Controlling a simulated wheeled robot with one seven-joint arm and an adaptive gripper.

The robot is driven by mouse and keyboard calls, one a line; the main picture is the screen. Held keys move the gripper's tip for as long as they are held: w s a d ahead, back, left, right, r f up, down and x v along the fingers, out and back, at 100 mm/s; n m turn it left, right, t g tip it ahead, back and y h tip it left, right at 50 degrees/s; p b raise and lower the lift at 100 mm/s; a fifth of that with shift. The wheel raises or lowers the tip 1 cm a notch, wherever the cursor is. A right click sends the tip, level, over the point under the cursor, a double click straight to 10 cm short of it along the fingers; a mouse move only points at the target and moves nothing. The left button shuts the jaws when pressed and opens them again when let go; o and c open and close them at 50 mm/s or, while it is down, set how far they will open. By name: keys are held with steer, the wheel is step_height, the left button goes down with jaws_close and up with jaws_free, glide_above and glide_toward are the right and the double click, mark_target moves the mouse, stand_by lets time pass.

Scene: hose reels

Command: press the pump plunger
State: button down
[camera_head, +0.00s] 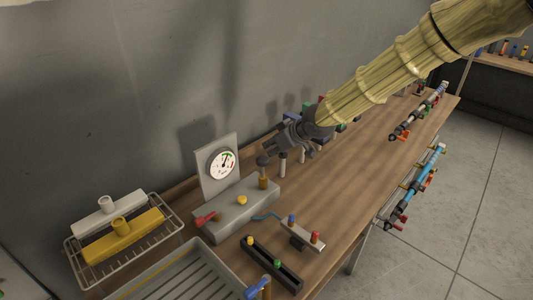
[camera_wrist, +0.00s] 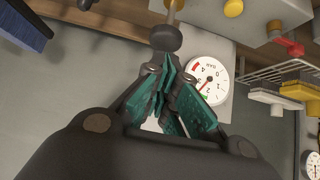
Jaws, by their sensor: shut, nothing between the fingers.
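The pump is a grey box (camera_head: 236,209) on the bench with a round white gauge (camera_head: 223,162) on an upright plate behind it. Its plunger (camera_head: 263,178) stands up from the box's right end, a brass-coloured rod with a dark round knob on top. In the wrist view, which is upside down, the plunger's knob (camera_wrist: 165,38) lies just beyond my fingertips. My gripper (camera_head: 272,149) is shut and empty, its tips close to the knob. I cannot tell whether they touch it. The gauge also shows in the wrist view (camera_wrist: 208,81), right of the teal finger pads.
A red lever (camera_head: 204,218) and a yellow knob (camera_head: 242,200) sit on the pump box. A wire rack (camera_head: 126,252) with white and yellow pieces stands left. A small valve block (camera_head: 300,233) is in front. The bench's right front is mostly clear.

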steer(key=shift+b+v, duration=0.65)
steer(key=shift+v, duration=2.15)
